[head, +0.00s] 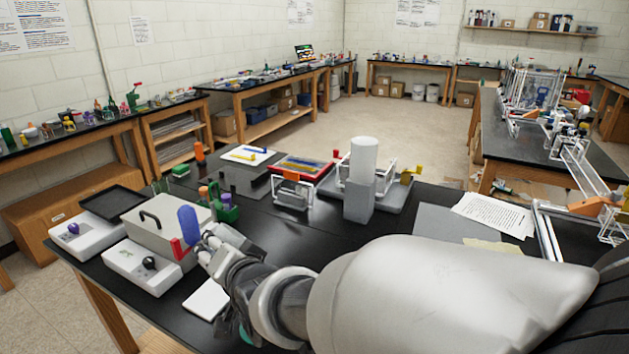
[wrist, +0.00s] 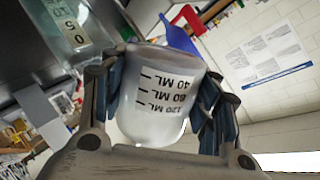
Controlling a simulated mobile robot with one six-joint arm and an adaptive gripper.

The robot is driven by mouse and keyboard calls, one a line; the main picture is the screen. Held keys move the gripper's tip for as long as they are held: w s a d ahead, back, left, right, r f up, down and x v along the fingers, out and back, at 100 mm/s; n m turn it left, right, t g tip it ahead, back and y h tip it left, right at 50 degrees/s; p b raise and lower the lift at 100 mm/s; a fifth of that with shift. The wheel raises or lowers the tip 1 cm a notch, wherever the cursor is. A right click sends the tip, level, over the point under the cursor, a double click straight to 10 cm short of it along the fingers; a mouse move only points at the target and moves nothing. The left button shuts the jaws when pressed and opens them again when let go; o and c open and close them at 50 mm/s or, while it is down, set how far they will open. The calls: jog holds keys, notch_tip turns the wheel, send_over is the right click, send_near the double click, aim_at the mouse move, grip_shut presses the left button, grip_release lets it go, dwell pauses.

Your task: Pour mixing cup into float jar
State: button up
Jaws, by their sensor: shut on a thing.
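The mixing cup (wrist: 160,95) is a clear, frosted cup with a white label marked 40, 80 and 120 ML, which reads upside down in the wrist view. My gripper (wrist: 162,100) is shut on it, with dark fingers on both sides. In the head view my gripper (head: 212,242) is above the left front of the black table, and the cup is mostly hidden there. A clear jar (wrist: 62,32) with a pale label reading 50 shows at the upper left of the wrist view, close to the cup; it may be the float jar. I cannot make out any contents.
A blue rounded object (head: 188,224) and a red piece (head: 180,249) are close to my gripper. A grey case (head: 150,222) and white devices (head: 88,235) stand left. A white cylinder (head: 363,160) stands on a grey block. Papers (head: 492,214) lie right.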

jog(key=shift+m+p, duration=0.3)
jog(key=shift+p, duration=0.2)
jog(key=p, duration=0.3)
jog(key=shift+r, duration=0.35)
jog(key=shift+r+m+g+p, duration=0.1)
jog(key=shift+m+g+p, duration=0.2)
jog(key=shift+g+p, duration=0.1)
jog(key=shift+f+y, duration=0.2)
jog(key=shift+y, duration=0.1)
jog(key=shift+r+p, duration=0.2)
jog(key=shift+p, duration=0.3)
jog(key=shift+w+d+f+m+g+y+p, duration=0.1)
jog(key=shift+f+m+g+y+p, duration=0.4)
jog(key=shift+p, duration=0.8)
jog(key=shift+w+d+f+m+g+y+p, duration=0.1)
jog(key=shift+f+m+y+p, duration=0.1)
jog(key=shift+m+p, duration=0.85)
jog(key=shift+w+d+r+m+g+y+p, duration=0.2)
jog(key=shift+r+m+g+y+p, duration=0.3)
jog(key=shift+p, duration=1.85)
